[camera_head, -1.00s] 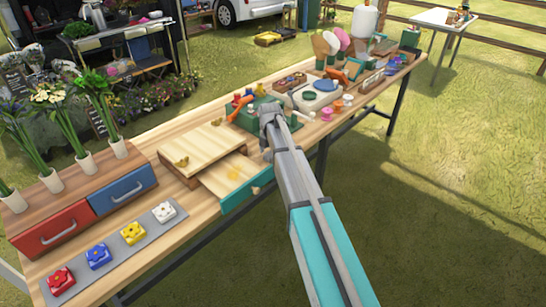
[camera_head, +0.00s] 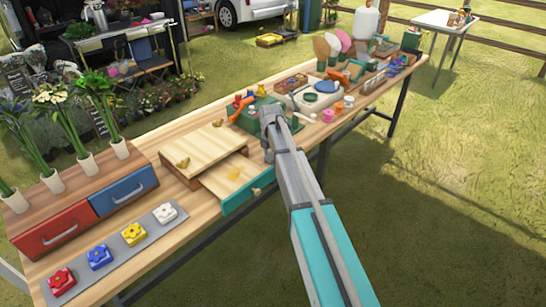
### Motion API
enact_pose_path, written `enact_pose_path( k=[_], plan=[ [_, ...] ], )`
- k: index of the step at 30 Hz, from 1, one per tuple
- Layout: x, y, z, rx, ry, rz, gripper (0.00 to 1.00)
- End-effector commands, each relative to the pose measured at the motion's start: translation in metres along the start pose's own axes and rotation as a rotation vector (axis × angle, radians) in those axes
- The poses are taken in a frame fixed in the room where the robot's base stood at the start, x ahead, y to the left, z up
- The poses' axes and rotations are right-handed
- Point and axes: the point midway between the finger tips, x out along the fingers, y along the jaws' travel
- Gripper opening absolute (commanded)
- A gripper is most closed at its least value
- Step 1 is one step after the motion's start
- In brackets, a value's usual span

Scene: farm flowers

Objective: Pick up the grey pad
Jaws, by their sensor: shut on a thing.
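My gripper (camera_head: 269,152) points down over the wooden table, between the open teal-fronted drawer and the dark green block. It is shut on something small. My own wrist and arm cover most of it, so I cannot make out what it is. No separate grey pad shows clearly near the gripper. A long flat grey strip (camera_head: 128,235) lies along the table's front left edge, with red, blue, yellow and white flower blocks on it. The gripper is well apart from that strip.
The teal-fronted drawer (camera_head: 240,203) stands open under a pale wooden board (camera_head: 205,148), just left of my gripper. A dark green block (camera_head: 250,120) is behind it. Small pots (camera_head: 338,107) and a white tray with a blue disc (camera_head: 327,87) stand to the right. Vases stand far left.

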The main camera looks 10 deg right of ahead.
Motion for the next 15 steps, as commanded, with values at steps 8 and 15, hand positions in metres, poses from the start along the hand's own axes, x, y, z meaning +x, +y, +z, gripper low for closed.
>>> enact_pose_path(
  k=[8,15],
  plan=[
    [-0.008,0.0,0.0,0.0,0.0,0.0,0.26],
    [-0.026,0.0,0.0,0.0,0.0,0.0,0.26]
  ],
)
